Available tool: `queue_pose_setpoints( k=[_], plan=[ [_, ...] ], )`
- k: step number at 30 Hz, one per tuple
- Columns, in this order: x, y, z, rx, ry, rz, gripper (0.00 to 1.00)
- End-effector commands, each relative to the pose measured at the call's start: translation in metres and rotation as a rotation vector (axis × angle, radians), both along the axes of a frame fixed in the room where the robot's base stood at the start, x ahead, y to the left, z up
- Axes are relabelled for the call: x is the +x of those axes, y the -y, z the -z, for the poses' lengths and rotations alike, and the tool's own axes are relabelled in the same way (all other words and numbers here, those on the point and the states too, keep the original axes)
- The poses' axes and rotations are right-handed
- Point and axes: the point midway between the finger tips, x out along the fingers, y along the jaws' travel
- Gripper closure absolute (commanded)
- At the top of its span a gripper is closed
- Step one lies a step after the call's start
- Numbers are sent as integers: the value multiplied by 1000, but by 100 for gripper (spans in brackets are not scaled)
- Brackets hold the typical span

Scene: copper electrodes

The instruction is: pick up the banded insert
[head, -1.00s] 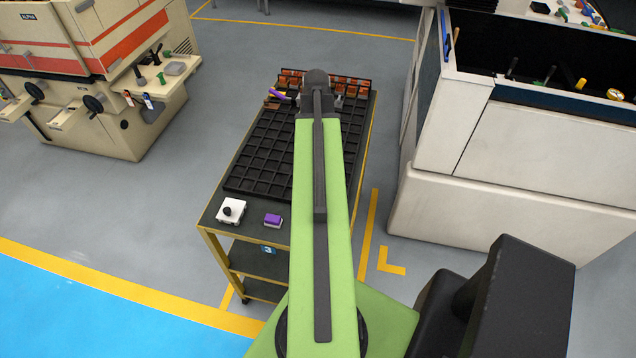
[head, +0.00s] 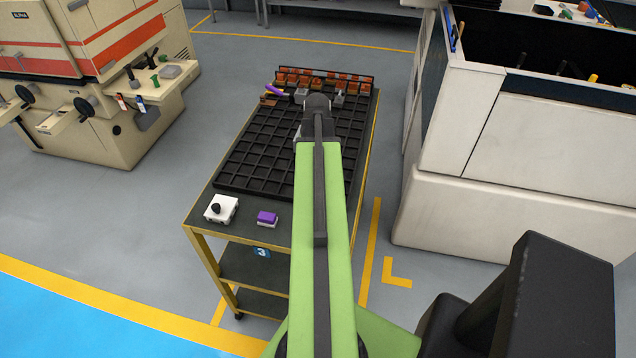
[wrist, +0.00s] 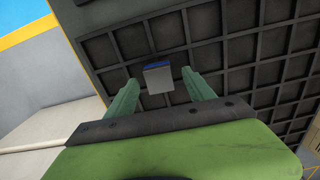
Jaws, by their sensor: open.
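A small grey block with a blue band along one edge (wrist: 157,80) shows in the wrist view, in the black gridded tray (wrist: 235,52); it looks like the banded insert. My gripper (wrist: 161,79) is open, its two green fingers left and right of the block in the picture. I cannot tell whether the fingers reach down to its height, and no contact shows. In the head view my arm extends over the tray (head: 240,155), and the wrist hides the block and most of the gripper.
The tray lies on a cart (head: 200,225) with a white button box (head: 221,208) and a purple block (head: 267,218) at its near end. Several copper-coloured pieces (head: 292,80) stand at the tray's far end. A beige machine (head: 90,80) is left, a white cabinet (head: 455,130) right.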

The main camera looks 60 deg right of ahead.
Motion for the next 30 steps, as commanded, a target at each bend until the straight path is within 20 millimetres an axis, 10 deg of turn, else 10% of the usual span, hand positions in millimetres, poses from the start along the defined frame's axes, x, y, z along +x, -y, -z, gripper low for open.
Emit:
queue_pose_setpoints(
  k=[9,23,30],
  plan=[
    [0,0,16,1,-1,0,38],
    [1,-1,16,1,-1,-1,97],
    [1,-1,16,1,-1,-1,100]
  ],
)
